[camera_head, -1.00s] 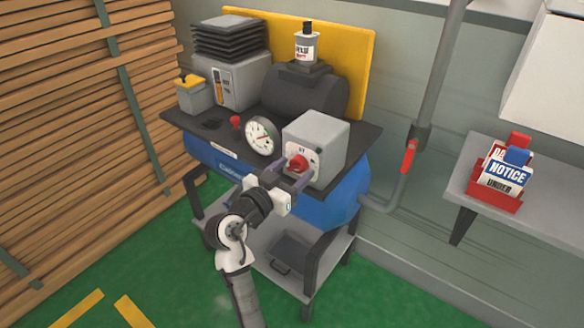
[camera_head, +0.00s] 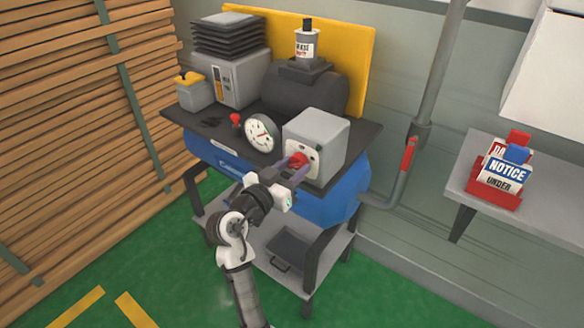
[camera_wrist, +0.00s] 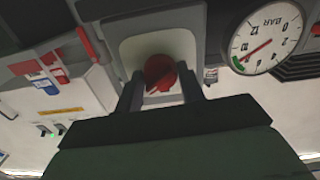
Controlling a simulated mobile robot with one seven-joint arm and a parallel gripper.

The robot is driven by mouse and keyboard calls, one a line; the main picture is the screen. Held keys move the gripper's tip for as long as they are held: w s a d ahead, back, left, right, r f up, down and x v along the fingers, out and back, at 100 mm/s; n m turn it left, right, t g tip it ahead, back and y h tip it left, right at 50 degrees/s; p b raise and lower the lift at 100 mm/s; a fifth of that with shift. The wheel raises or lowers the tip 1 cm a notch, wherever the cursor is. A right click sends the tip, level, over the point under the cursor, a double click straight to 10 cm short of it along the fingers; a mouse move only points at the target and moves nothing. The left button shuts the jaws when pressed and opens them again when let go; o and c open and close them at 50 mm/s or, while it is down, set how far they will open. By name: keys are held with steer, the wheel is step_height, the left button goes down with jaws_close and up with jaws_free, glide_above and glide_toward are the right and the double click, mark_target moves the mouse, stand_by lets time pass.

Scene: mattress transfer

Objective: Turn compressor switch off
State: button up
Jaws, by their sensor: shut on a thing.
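The compressor switch is a red rotary knob (camera_head: 298,160) on the front of a grey box (camera_head: 322,135) on the compressor's top plate. My gripper (camera_head: 292,168) reaches it from the front, with one finger on each side. In the wrist view the red knob (camera_wrist: 160,72) sits between the two dark fingertips (camera_wrist: 162,92), and the gripper is shut on it. The fingers partly hide the knob and its face plate, so I cannot read its position.
A round pressure gauge (camera_head: 261,133) is left of the switch box, and a small red knob (camera_head: 236,120) is beyond it. A red-handled pipe valve (camera_head: 407,155) is at the right. A shelf (camera_head: 462,178) with a red sign holder (camera_head: 491,190) stands further right.

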steer(key=n+p, duration=0.2)
steer(key=n, duration=0.3)
steer(key=shift+r+n, duration=0.15)
steer(key=shift+n, duration=0.15)
steer(key=n+p, duration=0.3)
steer(key=n, duration=0.2)
steer(key=shift+d+p, duration=0.1)
steer(key=shift+p, duration=0.25)
steer(key=shift+n, duration=0.4)
steer(key=o, duration=1)
steer(key=shift+c, duration=0.2)
steer(key=b+v, duration=0.3)
steer(key=v, duration=1.1)
steer(key=shift+b, duration=0.4)
